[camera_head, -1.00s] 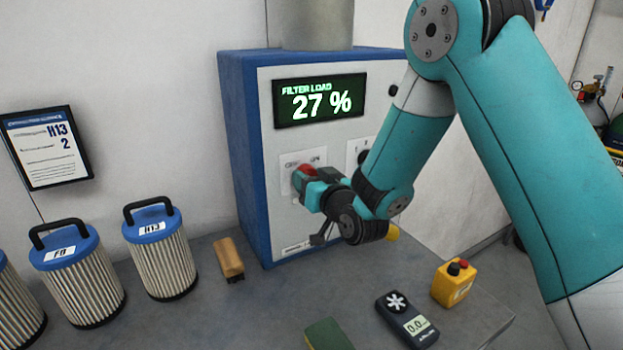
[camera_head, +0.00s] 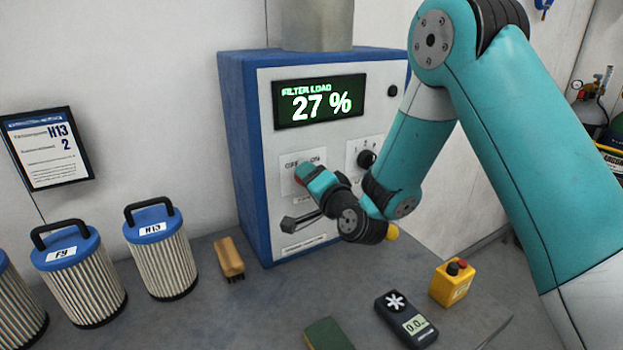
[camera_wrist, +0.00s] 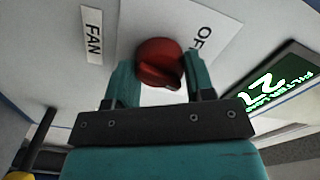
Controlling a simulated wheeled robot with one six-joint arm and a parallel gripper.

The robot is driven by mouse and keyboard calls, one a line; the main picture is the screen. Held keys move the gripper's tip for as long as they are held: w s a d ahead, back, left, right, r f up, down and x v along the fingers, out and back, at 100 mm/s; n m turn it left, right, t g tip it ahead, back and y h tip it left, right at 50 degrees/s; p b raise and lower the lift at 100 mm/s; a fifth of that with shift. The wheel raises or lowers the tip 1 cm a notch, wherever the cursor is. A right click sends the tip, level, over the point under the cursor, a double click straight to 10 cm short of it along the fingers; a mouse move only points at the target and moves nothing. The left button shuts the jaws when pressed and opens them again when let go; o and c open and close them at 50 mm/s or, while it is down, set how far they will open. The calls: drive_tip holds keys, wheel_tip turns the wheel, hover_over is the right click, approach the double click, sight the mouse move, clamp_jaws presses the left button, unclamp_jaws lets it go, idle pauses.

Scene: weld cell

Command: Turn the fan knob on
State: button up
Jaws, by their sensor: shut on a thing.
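The red fan knob (camera_wrist: 160,62) shows large in the wrist view, beside a FAN label (camera_wrist: 93,35) and a partly hidden switch plate. My gripper (camera_wrist: 160,80) has one teal finger on each side of the knob and is shut on it. In the head view, my gripper (camera_head: 308,178) is at the OFF/ON plate (camera_head: 314,159) on the blue and white filter unit (camera_head: 240,150). There it hides most of the knob. I cannot tell exactly which way the knob points.
A second, black knob (camera_head: 366,158) is right of the OFF/ON plate. The display (camera_head: 320,101) reads 27 %. A brush (camera_head: 229,258), a meter (camera_head: 406,318), a yellow button box (camera_head: 452,283) and filter cartridges (camera_head: 162,255) stand on the grey bench.

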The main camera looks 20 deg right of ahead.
drive_tip(key=m, duration=0.5)
drive_tip(key=shift+s+a+f+m, duration=0.1)
drive_tip(key=shift+f+m, duration=0.1)
drive_tip(key=shift+m, duration=0.1)
idle(0.4)
drive_tip(key=o, duration=0.8)
drive_tip(key=shift+o, duration=0.6)
drive_tip(key=shift+r, duration=0.15)
